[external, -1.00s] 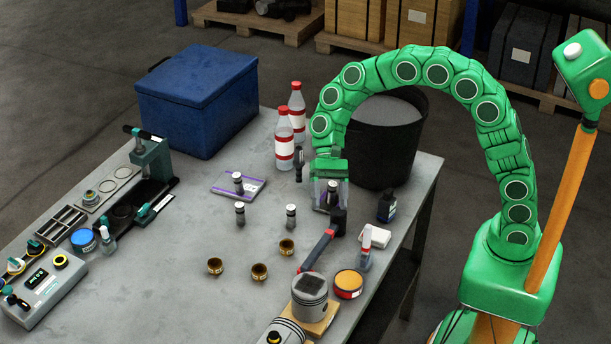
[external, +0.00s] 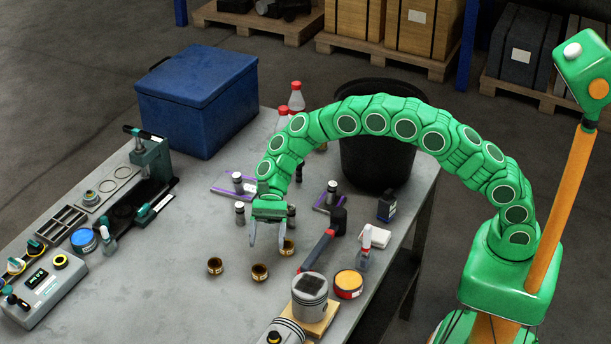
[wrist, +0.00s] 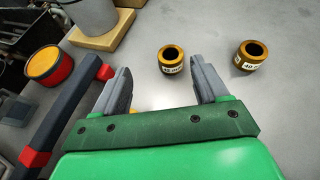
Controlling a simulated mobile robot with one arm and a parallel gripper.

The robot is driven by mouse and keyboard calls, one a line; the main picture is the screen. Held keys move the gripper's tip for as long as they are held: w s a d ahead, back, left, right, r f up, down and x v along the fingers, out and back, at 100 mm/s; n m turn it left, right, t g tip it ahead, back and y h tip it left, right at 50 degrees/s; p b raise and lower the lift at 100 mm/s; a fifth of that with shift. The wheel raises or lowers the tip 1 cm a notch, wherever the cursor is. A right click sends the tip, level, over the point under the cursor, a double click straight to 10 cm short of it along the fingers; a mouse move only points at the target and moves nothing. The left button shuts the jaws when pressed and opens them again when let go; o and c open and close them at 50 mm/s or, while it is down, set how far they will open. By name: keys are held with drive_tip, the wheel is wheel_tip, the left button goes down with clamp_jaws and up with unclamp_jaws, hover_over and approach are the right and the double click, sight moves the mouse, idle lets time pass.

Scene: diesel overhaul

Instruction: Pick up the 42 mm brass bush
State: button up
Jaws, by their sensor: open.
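Three brass bushes stand on the bench: one at left (external: 215,266), one in the middle (external: 260,271), and one at right (external: 287,247), partly behind a finger. My gripper (external: 267,242) is open and empty above the bench, beside the right bush and behind the middle one. In the wrist view, the middle bush (wrist: 170,61) shows beyond the gap between my fingers (wrist: 163,85), its label too small to read surely. The left bush (wrist: 251,56) has a label that seems to start with 40. Only an orange sliver by one finger shows there of what may be the right bush.
A hammer (external: 318,247) lies right of the bushes. A piston (external: 310,293) on a wooden block and an orange-topped tin (external: 348,284) stand nearer the front. Small dark cylindrical parts (external: 239,213) stand behind my gripper.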

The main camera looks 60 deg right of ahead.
sight(259, 269)
drive_tip(key=shift+w+a+f, duration=0.55)
drive_tip(key=shift+a+f, duration=0.05)
drive_tip(key=shift+f, duration=0.15)
drive_tip(key=shift+x, duration=3.9)
drive_tip(key=c, duration=1.3)
